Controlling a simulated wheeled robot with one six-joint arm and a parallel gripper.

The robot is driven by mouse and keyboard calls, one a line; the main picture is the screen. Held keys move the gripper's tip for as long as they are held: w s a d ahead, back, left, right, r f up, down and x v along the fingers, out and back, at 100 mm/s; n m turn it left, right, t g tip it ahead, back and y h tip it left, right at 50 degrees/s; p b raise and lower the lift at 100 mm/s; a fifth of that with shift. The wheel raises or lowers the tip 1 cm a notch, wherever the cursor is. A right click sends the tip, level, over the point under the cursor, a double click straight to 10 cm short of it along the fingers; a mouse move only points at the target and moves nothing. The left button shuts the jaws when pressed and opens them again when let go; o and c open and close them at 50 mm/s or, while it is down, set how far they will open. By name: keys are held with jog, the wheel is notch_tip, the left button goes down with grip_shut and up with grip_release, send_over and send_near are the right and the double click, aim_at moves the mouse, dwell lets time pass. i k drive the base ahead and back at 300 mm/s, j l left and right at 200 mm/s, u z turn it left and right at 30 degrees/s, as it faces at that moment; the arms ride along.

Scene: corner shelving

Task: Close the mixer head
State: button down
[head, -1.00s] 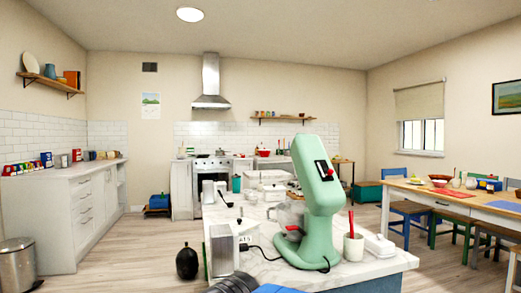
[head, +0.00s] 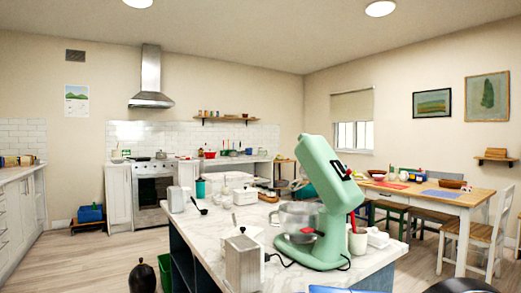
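The mint-green stand mixer (head: 322,215) stands on the near end of the marble-topped island in the head view. Its head (head: 328,168) is tilted up, with the upper end leaning to the left, and carries a dark panel with a red control. A clear bowl (head: 296,217) sits on the mixer's base, left of the column. My gripper's fingers do not show. Only dark and blue parts, probably of my arm, show at the bottom edge, apart from the mixer.
The island (head: 217,263) also bears a grey metal box (head: 243,262) left of the mixer, with a dark cord nearby. A cup with a red utensil (head: 357,241) and a white lidded dish (head: 377,239) stand right. A dark round object (head: 142,278) is on the floor left.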

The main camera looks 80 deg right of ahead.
aim_at(320, 165)
jog(key=i+z, duration=0.1)
jog(key=i, duration=0.55)
jog(key=i+j+z, duration=0.1)
jog(key=i, duration=0.55)
jog(key=i+j, duration=0.15)
jog(key=i, duration=0.5)
jog(key=i+z, duration=0.1)
jog(key=z, duration=3.65)
jog(key=k+j+z, duration=0.1)
jog(key=j+z, duration=0.15)
jog(key=k+j, duration=0.15)
jog(key=j, duration=0.25)
jog(key=i+l, duration=0.15)
jog(key=l, duration=0.2)
jog(key=i+l, duration=0.1)
jog(key=l, duration=0.2)
